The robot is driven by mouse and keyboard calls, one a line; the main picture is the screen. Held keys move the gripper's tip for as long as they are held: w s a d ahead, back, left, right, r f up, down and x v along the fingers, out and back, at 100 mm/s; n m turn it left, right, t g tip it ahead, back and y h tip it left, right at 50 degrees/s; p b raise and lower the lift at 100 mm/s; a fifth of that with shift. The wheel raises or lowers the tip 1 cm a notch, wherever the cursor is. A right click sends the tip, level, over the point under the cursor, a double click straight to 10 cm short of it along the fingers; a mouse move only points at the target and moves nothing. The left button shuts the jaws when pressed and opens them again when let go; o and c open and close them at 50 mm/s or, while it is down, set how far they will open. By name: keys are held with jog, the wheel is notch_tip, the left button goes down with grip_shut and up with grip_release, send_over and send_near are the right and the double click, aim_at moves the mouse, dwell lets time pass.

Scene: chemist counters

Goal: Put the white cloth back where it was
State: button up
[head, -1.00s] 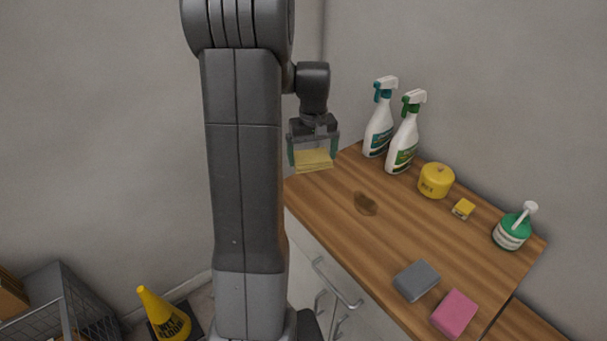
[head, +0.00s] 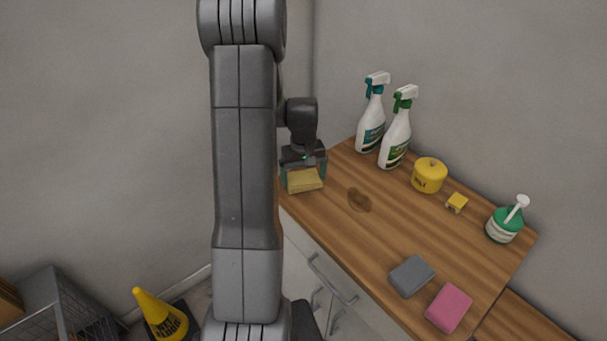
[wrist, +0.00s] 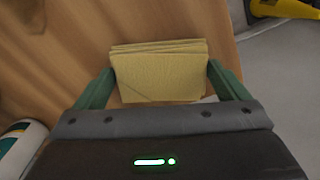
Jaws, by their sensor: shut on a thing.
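My gripper (head: 304,174) is shut on a folded yellow cloth (head: 304,182), at the far left end of the wooden counter (head: 400,235). The cloth also shows in the wrist view (wrist: 160,78), flat and layered between the two green fingers. I cannot tell whether it touches the wood. No white cloth shows in either view; the held one looks yellow. A brown stain (head: 358,200) lies on the counter to the right of my gripper.
Two spray bottles (head: 371,125) (head: 396,138) stand at the back. A yellow tub (head: 429,175), small yellow block (head: 457,203) and green pump bottle (head: 503,224) stand to the right. Grey (head: 411,276) and pink (head: 449,308) sponges lie at the front. A yellow cone (head: 160,318) stands on the floor.

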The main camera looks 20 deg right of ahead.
aim_at(304, 178)
jog(key=shift+f, duration=0.1)
jog(key=o, duration=0.6)
jog(key=shift+c, duration=0.2)
notch_tip(304, 178, up, 12)
jog(key=shift+b, duration=0.4)
